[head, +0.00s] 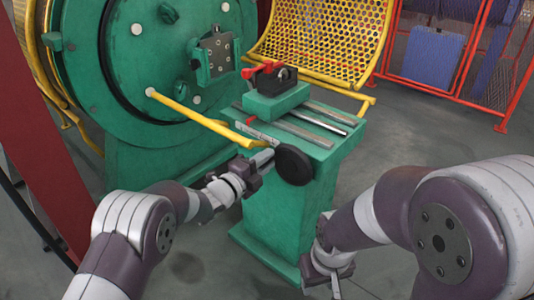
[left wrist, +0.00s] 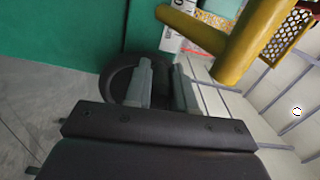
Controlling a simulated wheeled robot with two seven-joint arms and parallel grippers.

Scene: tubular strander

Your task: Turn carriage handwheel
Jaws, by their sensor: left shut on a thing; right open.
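The carriage handwheel (head: 293,165) is a black disc on the near end of the green carriage stand. My left gripper (head: 264,157) reaches it from the left and is shut on it at its left side. In the left wrist view, the dark round wheel (left wrist: 117,82) shows beyond and left of the two grey fingers (left wrist: 162,85). Whether the fingers hold the rim or a handle on it is hidden. My right gripper (head: 333,283) is open and empty, low in front of the green stand and apart from the wheel.
A yellow bar (head: 200,119) runs from the big green disc (head: 140,50) to just above my left gripper; it also crosses the left wrist view (left wrist: 240,45). The green stand (head: 280,215) carries rails and a red-handled clamp (head: 270,75). Yellow mesh guard (head: 320,35) stands behind.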

